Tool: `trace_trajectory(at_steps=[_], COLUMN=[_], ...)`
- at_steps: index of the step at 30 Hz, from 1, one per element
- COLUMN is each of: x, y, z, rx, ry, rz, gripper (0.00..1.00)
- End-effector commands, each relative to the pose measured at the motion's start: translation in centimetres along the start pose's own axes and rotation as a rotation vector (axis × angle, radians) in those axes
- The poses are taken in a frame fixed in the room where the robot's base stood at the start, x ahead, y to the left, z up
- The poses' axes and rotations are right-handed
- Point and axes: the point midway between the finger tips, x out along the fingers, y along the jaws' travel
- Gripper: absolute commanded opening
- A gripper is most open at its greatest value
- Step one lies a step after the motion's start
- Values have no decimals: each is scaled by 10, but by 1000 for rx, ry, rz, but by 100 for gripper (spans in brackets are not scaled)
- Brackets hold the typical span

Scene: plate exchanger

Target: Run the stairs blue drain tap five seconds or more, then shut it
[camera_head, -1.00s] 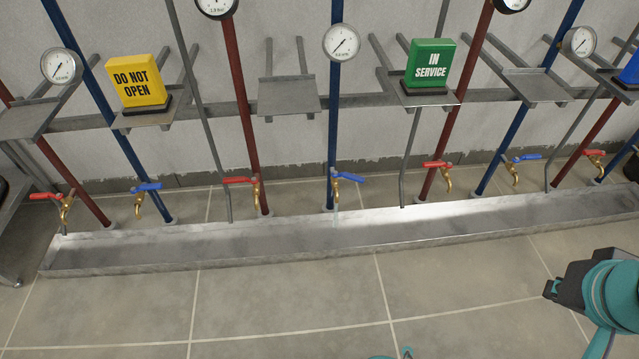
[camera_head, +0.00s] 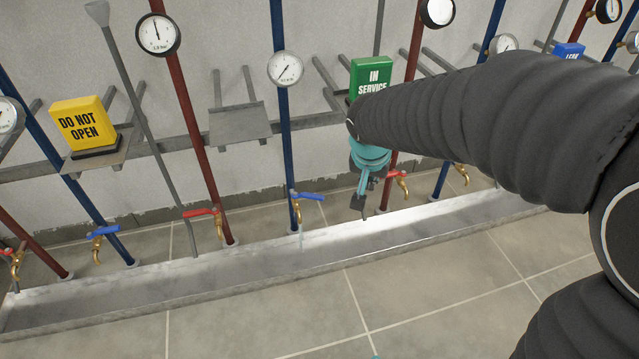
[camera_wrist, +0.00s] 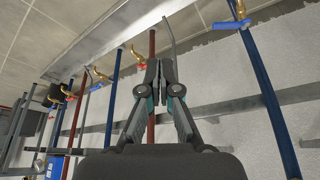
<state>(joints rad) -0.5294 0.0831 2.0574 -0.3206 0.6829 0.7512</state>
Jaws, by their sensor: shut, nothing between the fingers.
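A drain tap with a blue handle (camera_head: 308,196) and a brass body sits low on the blue pipe at the picture's middle. Its handle points right. A thin pale stream (camera_head: 301,236) falls from its spout into the metal trough (camera_head: 250,262). My gripper (camera_head: 359,205) is shut and empty, to the right of this tap and apart from it, over the trough. In the wrist view my shut fingers (camera_wrist: 159,70) show at the middle, and a blue-handled tap (camera_wrist: 238,18) is at the upper right. I see no sign reading stairs.
Red-handled taps stand at left (camera_head: 202,213) and right (camera_head: 398,177) of the middle tap. Another blue-handled tap (camera_head: 104,232) is farther left. A yellow "DO NOT OPEN" sign (camera_head: 80,128) and a green "IN SERVICE" sign (camera_head: 371,77) stand on shelves. The floor before the trough is clear.

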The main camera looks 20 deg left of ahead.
Motion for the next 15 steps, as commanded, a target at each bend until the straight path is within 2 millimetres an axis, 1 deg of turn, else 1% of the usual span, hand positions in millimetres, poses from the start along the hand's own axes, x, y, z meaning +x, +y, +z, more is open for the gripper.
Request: trace_trajectory(at_steps=[1, 2, 3, 5, 6, 9, 12, 15], x=[16, 25, 36, 52, 61, 82, 96, 105], y=[-24, -36, -52, -75, -90, -120, -141, -152], z=[1, 1, 2, 5, 7, 15, 22, 27], rx=[-14, -17, -19, -24, -26, -32, -36, -36], ry=[-9, -10, -12, -13, -14, -15, -15, -16], rz=[0, -1, -3, -4, -7, -11, -15, -17], gripper=[0, 0, 0, 0, 0, 0, 0, 0])
